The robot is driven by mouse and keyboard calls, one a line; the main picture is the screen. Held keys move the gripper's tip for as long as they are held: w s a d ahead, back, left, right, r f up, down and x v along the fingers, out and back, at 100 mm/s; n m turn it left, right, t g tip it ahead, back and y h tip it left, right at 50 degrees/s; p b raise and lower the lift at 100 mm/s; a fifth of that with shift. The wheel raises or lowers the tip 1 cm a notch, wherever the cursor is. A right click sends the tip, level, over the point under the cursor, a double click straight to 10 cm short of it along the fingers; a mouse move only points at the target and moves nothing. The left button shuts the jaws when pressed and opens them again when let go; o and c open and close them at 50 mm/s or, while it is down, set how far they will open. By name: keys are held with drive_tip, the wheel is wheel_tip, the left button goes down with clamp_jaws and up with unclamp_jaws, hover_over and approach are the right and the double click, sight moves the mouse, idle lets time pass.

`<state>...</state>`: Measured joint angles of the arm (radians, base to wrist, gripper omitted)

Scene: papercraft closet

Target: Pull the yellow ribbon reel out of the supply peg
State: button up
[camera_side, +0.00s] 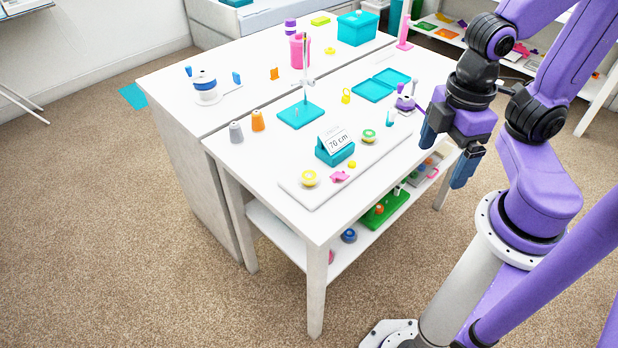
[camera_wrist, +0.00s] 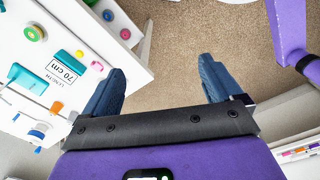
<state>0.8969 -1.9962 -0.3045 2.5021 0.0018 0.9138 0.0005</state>
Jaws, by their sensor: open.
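The yellow ribbon reel (camera_side: 309,178) is a small ring with a pale centre. It sits at the near left corner of a white board on the table; I cannot tell the supply peg apart from that centre. My gripper (camera_side: 446,160) is open and empty, fingers pointing down, beyond the table's right edge and well apart from the reel. In the wrist view both blue fingers of my gripper (camera_wrist: 161,72) are spread with carpet between them. I cannot pick out the yellow reel surely in that view.
A teal block with a "70 cm" card (camera_side: 335,147) stands behind the yellow reel, and a green reel (camera_side: 368,136) is to its right. A pink piece (camera_side: 340,177) lies close to the yellow reel. A lower shelf holds a green tray (camera_side: 378,216). Bare tabletop lies left of the board.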

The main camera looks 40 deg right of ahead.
drive_tip(key=n, duration=0.8)
hover_over(309, 175)
wheel_tip(309, 175, down, 4)
wheel_tip(309, 175, down, 13)
drive_tip(key=shift+d+r, duration=0.1)
drive_tip(key=shift+r, duration=0.1)
drive_tip(key=shift+f, duration=2.5)
drive_tip(key=c, duration=1.1)
